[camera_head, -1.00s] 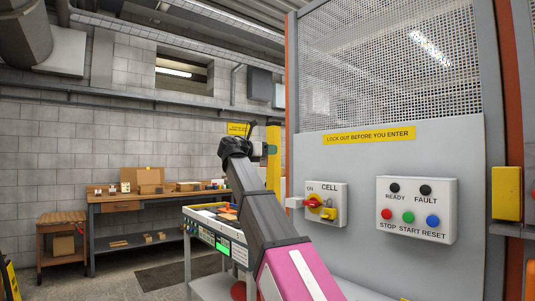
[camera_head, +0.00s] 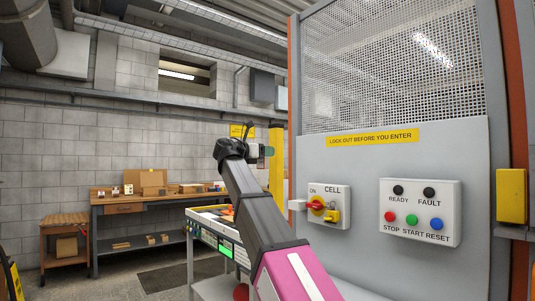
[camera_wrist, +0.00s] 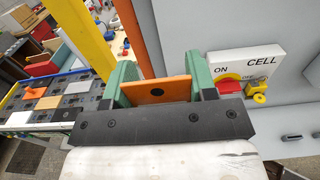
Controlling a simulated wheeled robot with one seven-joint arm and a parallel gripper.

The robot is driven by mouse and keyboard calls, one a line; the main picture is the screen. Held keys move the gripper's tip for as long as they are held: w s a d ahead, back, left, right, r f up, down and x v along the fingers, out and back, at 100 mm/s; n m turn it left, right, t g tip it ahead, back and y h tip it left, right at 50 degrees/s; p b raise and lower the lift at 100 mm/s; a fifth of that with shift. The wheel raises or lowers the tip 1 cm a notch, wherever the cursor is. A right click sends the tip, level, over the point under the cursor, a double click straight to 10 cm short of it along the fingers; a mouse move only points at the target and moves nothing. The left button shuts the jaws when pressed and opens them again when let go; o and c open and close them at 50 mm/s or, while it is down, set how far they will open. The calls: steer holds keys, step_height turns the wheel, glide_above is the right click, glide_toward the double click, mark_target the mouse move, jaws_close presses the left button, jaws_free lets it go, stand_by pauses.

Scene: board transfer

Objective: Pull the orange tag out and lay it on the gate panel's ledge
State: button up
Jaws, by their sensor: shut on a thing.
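My gripper (camera_wrist: 160,76) has green fingers and is shut on the orange tag (camera_wrist: 150,90), a flat plate with a dark round hole. The tag is held clear in the air in the wrist view. In the head view my gripper (camera_head: 258,151) is small, to the left of the gate panel (camera_head: 355,246); the tag cannot be made out there. The grey panel carries a yellow lockout sign and a mesh window above. I cannot clearly make out its ledge in either view.
The CELL switch box (camera_head: 328,205), with a red and yellow handle, sticks out of the panel; it is right of my gripper in the wrist view (camera_wrist: 240,70). A button box (camera_head: 420,212) is farther right. A cart with a slotted tray (camera_wrist: 60,100) and a yellow post (camera_wrist: 85,35) stand left.

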steer(key=shift+v, duration=1.6)
steer(key=shift+f, duration=0.1)
